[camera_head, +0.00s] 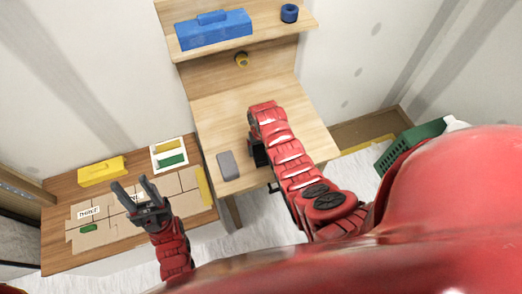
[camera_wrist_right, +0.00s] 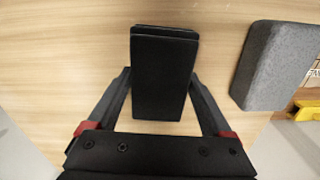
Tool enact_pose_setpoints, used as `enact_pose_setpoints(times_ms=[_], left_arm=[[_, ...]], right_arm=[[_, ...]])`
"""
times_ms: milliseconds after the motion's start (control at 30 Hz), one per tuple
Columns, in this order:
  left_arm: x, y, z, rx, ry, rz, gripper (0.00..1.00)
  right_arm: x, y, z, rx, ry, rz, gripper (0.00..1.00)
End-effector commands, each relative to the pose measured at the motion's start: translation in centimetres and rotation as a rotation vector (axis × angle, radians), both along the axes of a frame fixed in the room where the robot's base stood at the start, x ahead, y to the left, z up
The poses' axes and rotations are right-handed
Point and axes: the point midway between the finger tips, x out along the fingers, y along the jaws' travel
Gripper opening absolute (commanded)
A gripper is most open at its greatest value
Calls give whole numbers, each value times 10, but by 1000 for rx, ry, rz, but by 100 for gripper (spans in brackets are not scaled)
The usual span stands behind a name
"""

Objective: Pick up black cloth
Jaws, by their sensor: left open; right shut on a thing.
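The black cloth (camera_wrist_right: 164,75) shows in the right wrist view as a dark, folded rectangular block between the fingers of my right gripper (camera_wrist_right: 161,80). My right gripper is shut on it, over the wooden table. In the head view my right arm hides most of the cloth and the gripper; a dark patch shows beside the arm. Whether the cloth still touches the table is hard to tell. My left gripper (camera_head: 132,184) is open and empty, above the lower table on the left.
A grey block (camera_head: 228,166) lies on the wooden table (camera_head: 215,115), left of my right gripper. A shelf (camera_head: 262,30) above holds a blue toolbox (camera_head: 213,30) and a blue roll (camera_head: 289,13). The lower table holds cardboard, a yellow box (camera_head: 102,171) and a white tray (camera_head: 155,161).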

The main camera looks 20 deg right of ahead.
Motion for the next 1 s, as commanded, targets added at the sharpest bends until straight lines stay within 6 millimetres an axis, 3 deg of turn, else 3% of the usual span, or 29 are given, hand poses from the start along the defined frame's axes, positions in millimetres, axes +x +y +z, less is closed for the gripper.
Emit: enact_pose_setpoints(times_ms=[167,533,600,1000], left_arm=[[0,0,-9,0,0,0,50],[0,0,-35,0,0,0,50],[0,0,-18,0,0,0,50],[0,0,-15,0,0,0,50]], right_arm=[[1,0,14,0,-6,0,30],[1,0,68,0,-8,1,30],[1,0,87,-1,-6,1,30],[0,0,94,0,-1,0,30]])
